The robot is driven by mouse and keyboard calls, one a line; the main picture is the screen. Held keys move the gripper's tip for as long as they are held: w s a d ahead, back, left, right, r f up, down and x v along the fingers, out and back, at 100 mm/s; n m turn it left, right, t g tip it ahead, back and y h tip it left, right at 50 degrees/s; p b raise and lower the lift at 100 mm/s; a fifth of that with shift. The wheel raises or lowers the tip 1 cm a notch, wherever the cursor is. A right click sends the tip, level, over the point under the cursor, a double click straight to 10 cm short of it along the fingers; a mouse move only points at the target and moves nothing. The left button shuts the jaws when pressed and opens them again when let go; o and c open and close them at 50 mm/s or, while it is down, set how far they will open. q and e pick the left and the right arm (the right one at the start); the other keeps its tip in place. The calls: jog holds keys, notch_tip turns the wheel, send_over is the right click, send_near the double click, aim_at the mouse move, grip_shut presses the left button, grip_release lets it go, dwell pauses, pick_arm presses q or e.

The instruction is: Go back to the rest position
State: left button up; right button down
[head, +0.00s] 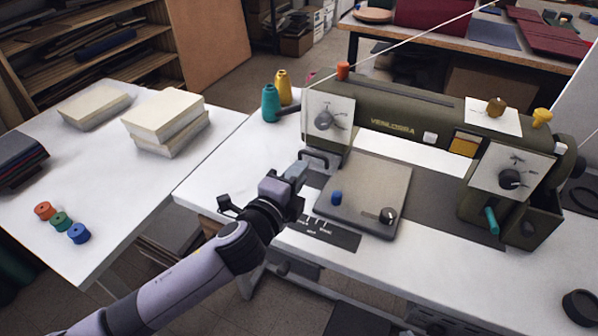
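My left arm comes in from the lower left. Its gripper (299,170) is over the front left edge of the sewing table, by the left end of the green sewing machine (395,112). The fingertips point away from me, toward the machine's head, just left of the grey plate (372,182). The fingers are small and seen from behind, so I cannot tell if they are open or shut, or if they touch the machine. My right gripper is not in view.
A white table (110,185) at the left bears cream block stacks (165,118), dark folded cloths (20,160) and small coloured spools (61,222). Teal (270,103) and yellow (283,88) thread cones stand behind the gripper. A floor gap separates the two tables.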

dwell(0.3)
pick_arm(q)
jog(key=s+a+f+n, duration=0.1)
jog(key=f+n, duration=0.1)
jog(key=s+a+f+n+g, duration=0.1)
jog(key=s+f+n, duration=0.1)
jog(key=f, duration=0.1)
jog(key=s+a+f+n+y, duration=0.1)
jog(key=s+f+n, duration=0.1)
jog(key=shift+s+f, duration=0.1)
jog(key=shift+f, duration=0.2)
jog(key=s+a+f+n+g+y, duration=0.1)
jog(key=s+a+f+n, duration=0.5)
jog(key=s, duration=0.3)
jog(key=s+a+f+n+g+y, duration=0.2)
jog(key=s+a+f+n, duration=0.5)
jog(key=s+a+n, duration=0.1)
jog(key=shift+s+a+f+g, duration=0.15)
jog(key=shift+s+a+g, duration=0.15)
jog(key=shift+s, duration=0.35)
jog(key=shift+d, duration=0.1)
dwell(1.7)
